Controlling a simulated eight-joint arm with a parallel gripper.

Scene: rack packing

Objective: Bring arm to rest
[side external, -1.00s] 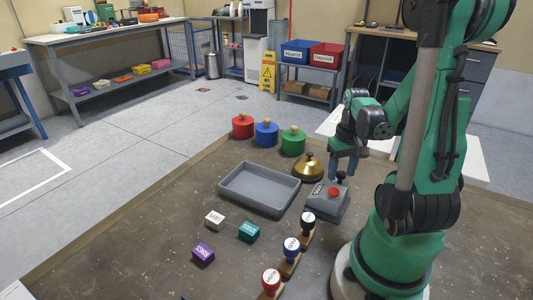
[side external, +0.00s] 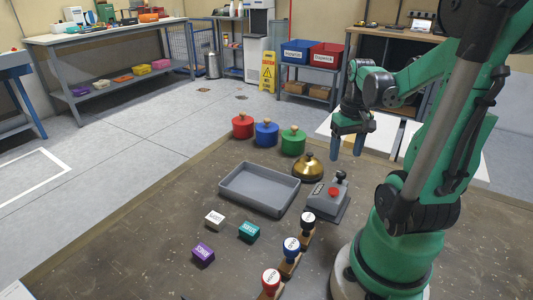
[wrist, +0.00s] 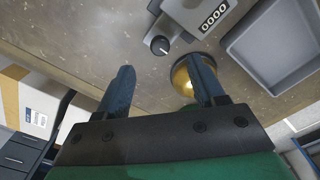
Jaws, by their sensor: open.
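My gripper (side external: 348,148) is open and empty, held in the air above the back right part of the table, behind the control box and the brass bell. In the wrist view my gripper (wrist: 163,85) shows two blue-grey fingers spread apart with nothing between them. The gold dome of the bell (wrist: 181,78) shows partly behind the right finger. The grey control box with a red button (side external: 327,196) stands in front of the gripper and apart from it.
The empty grey tray (side external: 258,190) lies mid-table. Red (side external: 242,127), blue (side external: 266,134) and green (side external: 292,143) lidded pots stand behind it. White (side external: 214,219), teal (side external: 249,231) and purple (side external: 203,254) blocks and several round-headed stamps (side external: 291,244) are in front. The brass bell (side external: 308,168) sits beside the tray.

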